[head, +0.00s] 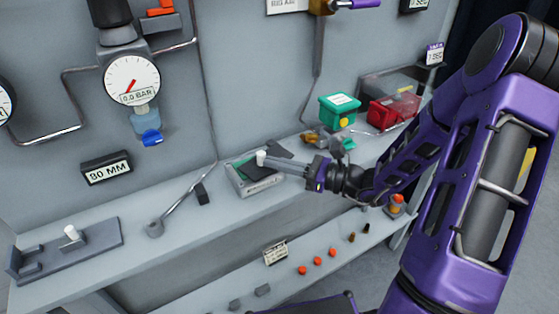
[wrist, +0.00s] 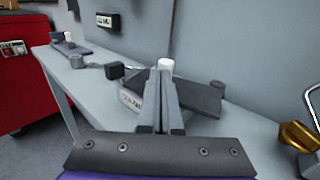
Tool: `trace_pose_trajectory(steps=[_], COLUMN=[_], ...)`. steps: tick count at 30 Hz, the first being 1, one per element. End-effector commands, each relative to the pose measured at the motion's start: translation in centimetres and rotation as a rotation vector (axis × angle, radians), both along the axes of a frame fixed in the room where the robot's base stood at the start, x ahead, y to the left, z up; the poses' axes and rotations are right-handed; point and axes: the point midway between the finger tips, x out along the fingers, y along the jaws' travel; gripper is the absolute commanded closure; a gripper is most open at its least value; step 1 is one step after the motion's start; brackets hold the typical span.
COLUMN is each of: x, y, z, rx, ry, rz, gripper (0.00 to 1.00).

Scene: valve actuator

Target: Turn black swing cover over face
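A shallow grey box (head: 240,185) with a label stands on the bench; it also shows in the wrist view (wrist: 131,101). A dark flat plate, seemingly the black swing cover (wrist: 198,97), lies at its top, reaching right of my fingers in the wrist view. A short white post (wrist: 166,64) stands upright by the fingertips; it also shows in the head view (head: 261,157). My gripper (head: 270,161) reaches over the box from the right, its fingers close together with the tips at the post. Whether the post is between them is unclear. The fingers hide part of the box and cover.
Left on the bench are a lever on a round pivot (head: 180,205) and a dark fixture with a white peg (head: 72,234). A green box (head: 339,109), a red box (head: 393,109) and brass fittings stand at the right. The wall with a gauge (head: 131,80) rises behind.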

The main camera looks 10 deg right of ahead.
Motion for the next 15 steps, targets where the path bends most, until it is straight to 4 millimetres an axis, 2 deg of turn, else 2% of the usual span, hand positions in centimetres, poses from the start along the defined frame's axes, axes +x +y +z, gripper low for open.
trace_pose_trajectory(steps=[7,15], x=[0.1,0.3], y=[1.5,2.2], z=[0.1,0.0], rx=[0.001,0.001], ry=[0.002,0.002], rz=[0.003,0.002], gripper=[1.00,1.00])
